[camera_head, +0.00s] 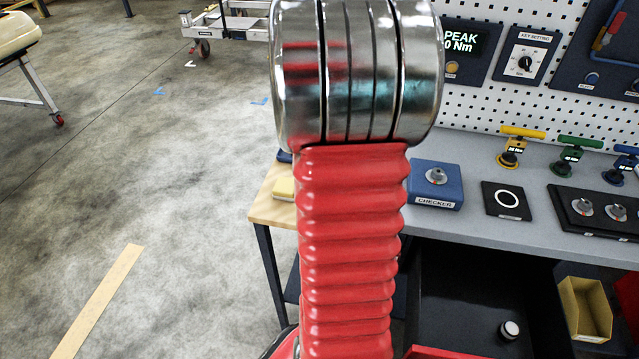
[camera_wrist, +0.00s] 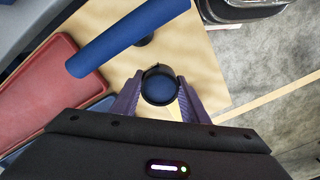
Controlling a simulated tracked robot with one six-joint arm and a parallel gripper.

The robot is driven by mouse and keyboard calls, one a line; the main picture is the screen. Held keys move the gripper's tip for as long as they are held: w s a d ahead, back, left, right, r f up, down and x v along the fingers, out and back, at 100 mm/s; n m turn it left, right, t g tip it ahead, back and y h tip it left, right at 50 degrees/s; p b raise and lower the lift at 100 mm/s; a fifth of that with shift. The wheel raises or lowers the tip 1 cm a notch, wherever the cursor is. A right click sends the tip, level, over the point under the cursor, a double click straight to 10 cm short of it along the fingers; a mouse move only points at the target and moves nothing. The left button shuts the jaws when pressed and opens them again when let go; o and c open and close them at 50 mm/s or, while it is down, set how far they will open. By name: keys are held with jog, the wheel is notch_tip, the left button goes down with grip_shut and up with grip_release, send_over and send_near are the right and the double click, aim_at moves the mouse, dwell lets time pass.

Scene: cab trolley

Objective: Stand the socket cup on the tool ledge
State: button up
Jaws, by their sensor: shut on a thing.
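In the wrist view my gripper (camera_wrist: 160,93) has its two purple fingers shut on a round dark-rimmed thing with a blue face (camera_wrist: 159,88). It looks like the socket cup, but I see only one end and cannot tell for sure. It is over or on a pale wooden surface (camera_wrist: 205,65); I cannot tell whether they touch. The wooden surface shows in the head view (camera_head: 268,208) at the left end of the grey bench; I cannot tell if it is the tool ledge. My own red arm hides my gripper in the head view.
A blue bar (camera_wrist: 130,35) crosses close beyond my fingers, with a red tray (camera_wrist: 60,85) to the left. The grey bench (camera_head: 465,152) carries a blue checker box (camera_head: 435,185) and T-handled tools. An open dark drawer (camera_head: 460,300) holds a small pale-topped cylinder (camera_head: 510,330).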

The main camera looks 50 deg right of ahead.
jog(key=shift+f, duration=1.85)
jog(key=o, duration=1.2)
jog(key=shift+f, duration=0.1)
jog(key=shift+o, duration=0.2)
notch_tip(320, 180, up, 12)
jog(key=shift+r, duration=0.1)
